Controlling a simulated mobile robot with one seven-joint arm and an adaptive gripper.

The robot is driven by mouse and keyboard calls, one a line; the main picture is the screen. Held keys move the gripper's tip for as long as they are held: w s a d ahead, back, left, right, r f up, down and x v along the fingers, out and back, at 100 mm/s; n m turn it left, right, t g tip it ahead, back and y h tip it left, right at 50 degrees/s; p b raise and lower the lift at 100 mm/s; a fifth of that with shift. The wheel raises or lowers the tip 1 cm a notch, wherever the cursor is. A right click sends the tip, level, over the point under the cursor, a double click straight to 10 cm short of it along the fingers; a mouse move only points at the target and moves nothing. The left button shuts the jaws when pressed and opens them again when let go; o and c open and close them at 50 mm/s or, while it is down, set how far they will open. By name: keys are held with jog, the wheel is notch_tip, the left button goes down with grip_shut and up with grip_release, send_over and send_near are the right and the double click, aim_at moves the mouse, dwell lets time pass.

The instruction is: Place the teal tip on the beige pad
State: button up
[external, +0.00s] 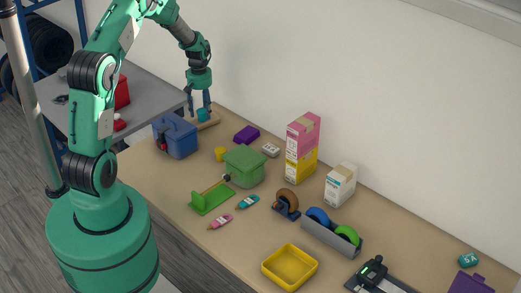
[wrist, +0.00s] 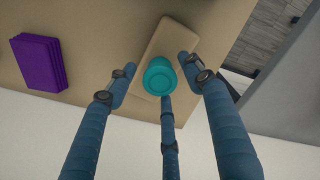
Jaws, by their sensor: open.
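The teal tip (wrist: 160,78) is a round, cup-like piece seen from above in the wrist view, over the beige pad (wrist: 172,38). It appears to stand upright on the pad, within its outline. In the external view, the tip (external: 202,115) and the pad (external: 213,121) are at the table's far left end, behind the blue box. My gripper (external: 199,109) is above them, pointing down. In the wrist view its fingers (wrist: 160,80) are spread around the tip, with gaps visible at the sides. The tip's underside is hidden.
The blue box (external: 176,137) stands close in front of the pad. A grey table (external: 60,92) is at the left, and the wall is behind.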

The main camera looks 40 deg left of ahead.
notch_tip(320, 180, up, 11)
jog(key=p, duration=0.1)
dwell(0.4)
dwell(0.5)
notch_tip(320, 180, up, 13)
jog(key=m+t, duration=0.1)
jog(key=m, duration=0.1)
send_over(202, 111)
jog(key=s+d, duration=0.3)
jog(key=d, duration=0.5)
jog(key=s+d+r+m+t, duration=0.2)
jog(key=s+d+r+m, duration=0.1)
jog(key=s+d+r, duration=0.65)
jog(key=s+d+r+m+t, duration=0.1)
jog(key=s+d+r+m, duration=0.1)
jog(key=s, duration=0.5)
jog(key=s+d+r+m, duration=0.2)
jog(key=s+d, duration=0.3)
jog(key=s, duration=0.3)
jog(key=s+d+r+m+t, duration=0.1)
jog(key=s+d+r+m, duration=0.2)
jog(key=s, duration=0.5)
jog(key=shift+s+d+r+t, duration=0.25)
jog(key=shift+d+t, duration=0.05)
jog(key=shift+d, duration=0.25)
